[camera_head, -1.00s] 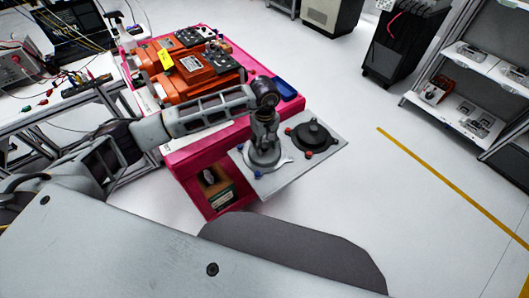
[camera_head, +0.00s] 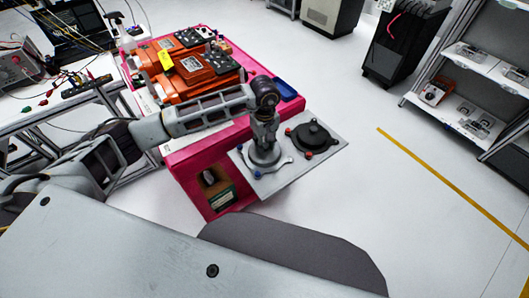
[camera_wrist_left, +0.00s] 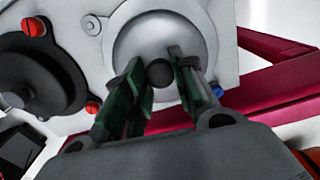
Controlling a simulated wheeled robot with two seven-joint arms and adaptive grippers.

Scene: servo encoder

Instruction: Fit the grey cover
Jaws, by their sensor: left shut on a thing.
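The grey cover (camera_head: 263,157) is round and domed with flat lugs. It is at the left part of a light grey plate (camera_head: 292,174), near blue pins (camera_head: 240,148). My left gripper (camera_head: 265,137) comes down on it from above. In the left wrist view, the fingers (camera_wrist_left: 158,82) are shut on the dark round knob (camera_wrist_left: 160,73) at the middle of the grey cover (camera_wrist_left: 185,32). One lug (camera_wrist_left: 92,25) points left, and a blue pin (camera_wrist_left: 218,90) shows beside the rim. I cannot tell whether the cover sits flush. My right gripper is out of view.
A black cover (camera_head: 313,137) with red pins sits on the plate's right part. A pink bench (camera_head: 183,158) carries orange housings (camera_head: 196,72) and a blue tray (camera_head: 285,88) behind. An open box (camera_head: 218,188) is on the lower shelf.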

